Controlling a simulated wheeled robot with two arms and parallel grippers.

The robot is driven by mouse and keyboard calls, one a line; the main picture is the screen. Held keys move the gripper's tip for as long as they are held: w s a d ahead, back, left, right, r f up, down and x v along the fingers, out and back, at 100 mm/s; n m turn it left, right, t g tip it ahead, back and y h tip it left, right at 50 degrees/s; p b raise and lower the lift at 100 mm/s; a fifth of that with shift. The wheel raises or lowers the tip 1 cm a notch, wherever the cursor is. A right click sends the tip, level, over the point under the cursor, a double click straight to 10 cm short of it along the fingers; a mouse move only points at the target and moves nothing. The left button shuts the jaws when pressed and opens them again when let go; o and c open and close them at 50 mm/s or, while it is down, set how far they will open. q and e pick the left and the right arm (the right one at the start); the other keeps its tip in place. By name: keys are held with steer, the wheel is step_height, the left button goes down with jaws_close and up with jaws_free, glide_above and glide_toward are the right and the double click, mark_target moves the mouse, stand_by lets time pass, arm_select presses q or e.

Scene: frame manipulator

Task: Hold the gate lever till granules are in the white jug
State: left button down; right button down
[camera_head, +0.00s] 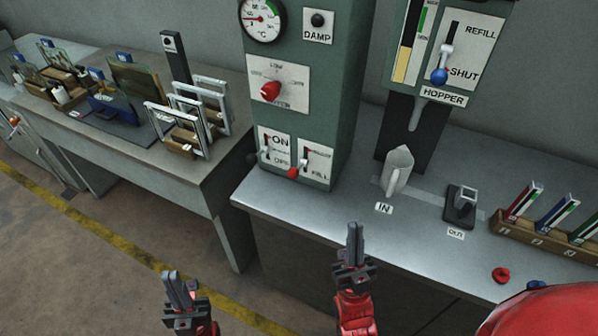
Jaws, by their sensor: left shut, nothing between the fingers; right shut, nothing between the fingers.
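The gate lever (442,64) with a blue knob is on the hopper panel, its knob down beside the SHUT label. The hopper (443,97) has a grey spout pointing down. I cannot see inside the jug. My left gripper (180,288) is shut and empty, low over the floor side of the bench. My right gripper (355,240) is shut and empty near the bench's front edge, in front of the jug and well below the lever.
A green machine (318,110) with a gauge, red dial and switches stands left of the jug. A dark holder (461,205) sits at the OUT label. A rack (540,238) of coloured pieces and a red ring (501,275) are at right. A side table (130,150) holds frames.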

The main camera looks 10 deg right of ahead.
steer(key=w+d+r+m+g+h+p, duration=0.15)
steer(key=w+m+g+h+p, duration=0.35)
steer(key=w+m+g+p, duration=0.75)
steer(key=a+f+g, duration=0.1)
steer(key=g, duration=0.1)
steer(key=a+f+m+g+y+p, duration=0.1)
steer(key=f+g, duration=0.1)
steer(key=w+f+g+y+p, duration=0.1)
steer(key=f+g, duration=0.1)
steer(key=g, duration=0.1)
steer(key=shift+w+a, duration=0.1)
steer(key=shift+a, duration=0.3)
